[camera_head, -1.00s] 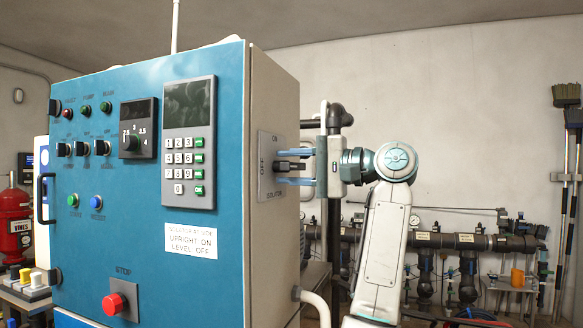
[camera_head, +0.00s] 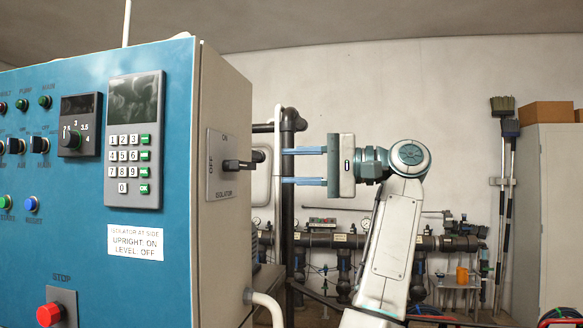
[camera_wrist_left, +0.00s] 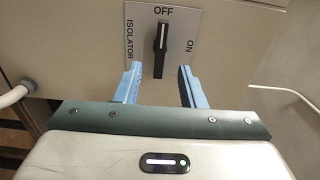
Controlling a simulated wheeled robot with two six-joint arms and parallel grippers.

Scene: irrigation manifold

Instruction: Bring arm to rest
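The isolator switch has a black handle (camera_head: 243,162) on a grey plate (camera_head: 220,180) on the side of the blue and beige cabinet. The handle lies level, in line with the OFF mark; in the left wrist view the handle (camera_wrist_left: 161,52) also lines up with OFF. My left gripper (camera_head: 284,166) is open and empty, to the right of the handle with a gap between them. Its two blue fingers point at the plate. In the left wrist view the handle stands between and beyond the fingertips. My right gripper is not in view.
The cabinet front (camera_head: 125,260) carries a keypad, dials, buttons and a red stop button (camera_head: 50,314). A pale bent pipe (camera_head: 266,300) sticks out below the isolator. Dark pipework (camera_head: 340,241) runs along the back wall. Brooms and a cabinet (camera_head: 550,200) stand at right.

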